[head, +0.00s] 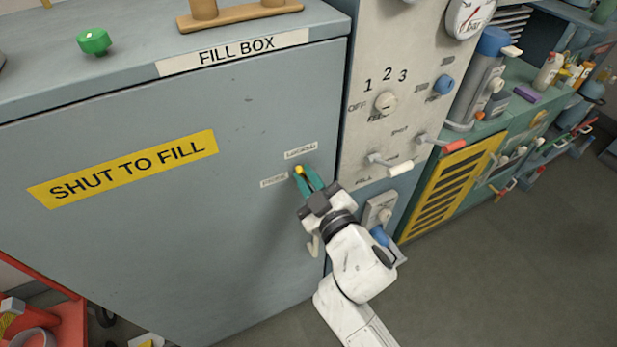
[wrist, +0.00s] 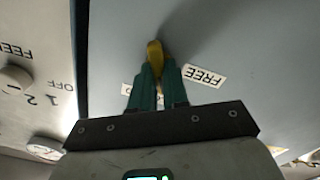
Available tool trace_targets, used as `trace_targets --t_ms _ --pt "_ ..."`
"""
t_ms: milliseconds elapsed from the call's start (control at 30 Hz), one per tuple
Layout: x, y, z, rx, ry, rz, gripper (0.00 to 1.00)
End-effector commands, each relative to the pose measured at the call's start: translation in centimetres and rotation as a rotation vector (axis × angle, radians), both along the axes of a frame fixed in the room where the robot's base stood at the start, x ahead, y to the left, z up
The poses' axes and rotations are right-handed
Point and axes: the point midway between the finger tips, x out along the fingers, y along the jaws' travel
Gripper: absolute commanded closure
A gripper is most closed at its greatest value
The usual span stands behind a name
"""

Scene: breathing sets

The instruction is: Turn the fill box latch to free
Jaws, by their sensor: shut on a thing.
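The fill box latch is a small yellow piece (head: 299,170) on the right side of the grey fill box front (head: 150,240). It also shows in the wrist view (wrist: 155,52). My gripper (head: 306,179) has its green fingers shut on the latch, one on each side of it, also seen in the wrist view (wrist: 158,78). The LOCKED label (head: 300,151) is just above the latch and the FREE label (head: 274,180) is to its left. The fingers cover most of the latch, so I cannot tell which label it points to.
A pale panel (head: 400,65) with knobs and levers stands right of the box. A lever with a white grip (head: 400,168) sticks out close to my gripper. A pale handle (head: 313,246) is below it. Grey floor (head: 480,270) lies open at right.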

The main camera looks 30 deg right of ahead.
Motion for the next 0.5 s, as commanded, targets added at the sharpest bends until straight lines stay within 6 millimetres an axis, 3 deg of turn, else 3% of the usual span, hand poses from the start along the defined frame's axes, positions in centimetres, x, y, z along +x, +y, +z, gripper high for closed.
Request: trace_targets --t_ms 500 --pt "-0.01 0.28 -0.21 -0.492 0.0 0.002 1.0"
